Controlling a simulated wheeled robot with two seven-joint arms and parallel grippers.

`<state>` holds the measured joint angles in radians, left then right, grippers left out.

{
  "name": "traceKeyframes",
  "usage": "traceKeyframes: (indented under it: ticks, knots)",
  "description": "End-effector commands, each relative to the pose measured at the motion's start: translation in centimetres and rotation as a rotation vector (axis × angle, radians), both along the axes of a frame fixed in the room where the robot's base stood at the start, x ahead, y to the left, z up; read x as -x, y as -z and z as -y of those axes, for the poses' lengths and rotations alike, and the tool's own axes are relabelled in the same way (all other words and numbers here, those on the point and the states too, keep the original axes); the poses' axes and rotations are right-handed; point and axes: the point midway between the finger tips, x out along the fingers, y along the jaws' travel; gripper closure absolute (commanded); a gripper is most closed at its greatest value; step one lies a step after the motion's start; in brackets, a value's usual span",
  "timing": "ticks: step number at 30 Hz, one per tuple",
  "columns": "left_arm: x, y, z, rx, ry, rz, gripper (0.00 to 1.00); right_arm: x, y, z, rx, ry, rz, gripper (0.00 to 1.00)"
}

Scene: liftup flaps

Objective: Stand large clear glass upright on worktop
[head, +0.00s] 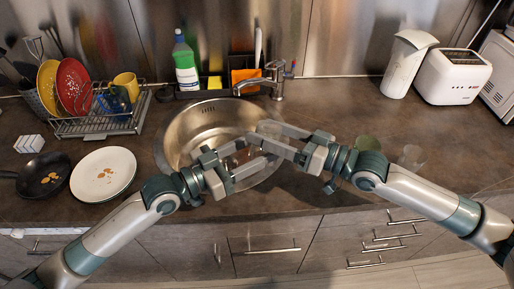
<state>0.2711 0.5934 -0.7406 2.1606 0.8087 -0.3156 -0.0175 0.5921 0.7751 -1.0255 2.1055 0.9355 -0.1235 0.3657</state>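My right gripper (264,134) reaches left over the sink, its two fingers apart. A faint clear shape (268,127) shows between its fingers. It may be a clear glass, but I cannot tell whether it is gripped. My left gripper (254,152) reaches in from the left, just in front of and close to the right fingertips. Its fingers are also apart, and what lies between them is unclear. Another clear glass-like thing (411,157) stands on the worktop (335,110) to the right, beyond my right forearm.
A green cup (369,143) stands behind my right wrist. The round sink (172,140) lies under both grippers. A plate (103,174), pan (43,176) and dish rack (98,126) fill the left. A toaster (453,77) and white jug (405,65) stand at back right.

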Motion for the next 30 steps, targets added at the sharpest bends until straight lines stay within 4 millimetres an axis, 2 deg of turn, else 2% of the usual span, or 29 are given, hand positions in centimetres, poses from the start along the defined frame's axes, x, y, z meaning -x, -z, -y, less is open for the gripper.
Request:
traceKeyframes:
  ticks: [8, 14, 30]
  knots:
    - [0.0, -0.1, 0.0, 0.001, 0.000, 0.001, 0.76, 0.1, 0.0, 0.3, 0.002, 0.001, 0.000, 0.31]
    - [0.0, -0.1, 0.0, 0.001, 0.000, 0.001, 0.76, 0.6, 0.1, 1.4, 0.003, 0.001, 0.001, 0.31]
    - [0.0, -0.1, 0.0, 0.002, 0.000, 0.001, 0.76, 3.9, 0.1, 7.8, 0.004, 0.001, 0.000, 0.31]
